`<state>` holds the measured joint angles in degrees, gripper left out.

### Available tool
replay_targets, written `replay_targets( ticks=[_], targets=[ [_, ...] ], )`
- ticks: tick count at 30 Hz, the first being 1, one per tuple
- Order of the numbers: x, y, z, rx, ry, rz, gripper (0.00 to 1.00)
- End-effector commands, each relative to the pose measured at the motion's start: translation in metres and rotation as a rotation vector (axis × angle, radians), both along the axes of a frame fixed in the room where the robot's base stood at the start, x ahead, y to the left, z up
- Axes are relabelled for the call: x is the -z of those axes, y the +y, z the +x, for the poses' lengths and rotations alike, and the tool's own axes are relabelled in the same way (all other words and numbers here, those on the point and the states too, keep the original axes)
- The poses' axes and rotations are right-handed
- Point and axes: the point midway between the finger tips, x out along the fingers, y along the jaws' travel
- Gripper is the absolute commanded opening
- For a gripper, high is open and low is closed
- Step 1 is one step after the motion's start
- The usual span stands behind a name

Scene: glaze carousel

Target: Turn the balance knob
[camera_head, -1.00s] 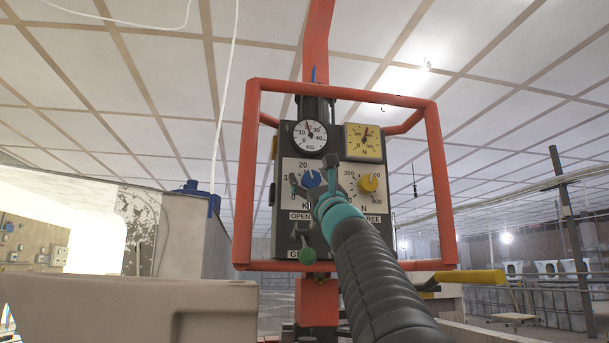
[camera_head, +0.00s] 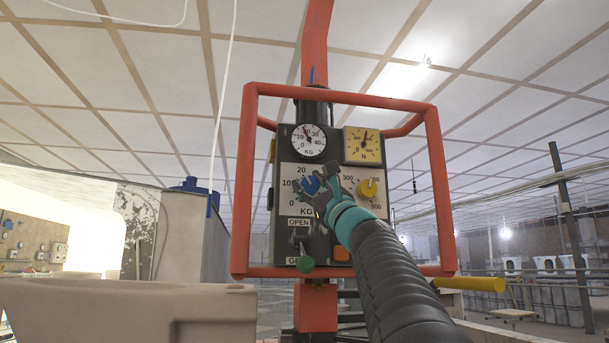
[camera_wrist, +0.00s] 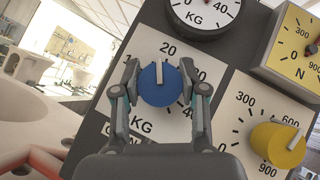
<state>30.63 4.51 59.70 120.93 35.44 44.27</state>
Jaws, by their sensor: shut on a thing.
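The blue knob (camera_head: 311,184) sits on a white KG scale plate on the dark control box (camera_head: 318,228). In the wrist view the blue knob (camera_wrist: 160,88) is between my two fingers, its white pointer aimed up near the 20 mark. My gripper (camera_wrist: 160,72) is shut on it, one finger on each side. In the head view my gripper (camera_head: 318,182) reaches the box face from the lower right and partly covers the scale. The KG gauge (camera_head: 309,140) is above the knob.
A yellow knob (camera_head: 368,189) on a N scale is close on the right, below a yellow N gauge (camera_head: 364,145). An orange tube frame (camera_head: 242,190) surrounds the box. A green ball handle (camera_head: 305,264) and a yellow handle (camera_head: 470,284) stick out below.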

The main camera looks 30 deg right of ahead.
Motion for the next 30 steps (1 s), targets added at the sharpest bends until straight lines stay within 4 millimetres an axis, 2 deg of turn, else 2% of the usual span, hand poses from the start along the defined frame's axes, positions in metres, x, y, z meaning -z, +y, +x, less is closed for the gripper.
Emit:
replay_targets(
  ticks=[1, 15, 30],
  targets=[
    [-0.0049, -0.0008, -0.0008, 0.001, 0.008, -0.034, 0.07],
    [-0.0026, 0.0006, -0.0003, 0.0, 0.072, -0.258, 0.07],
    [-0.0024, 0.002, -0.0007, 0.0, 0.077, -0.283, 0.07]
  ],
)
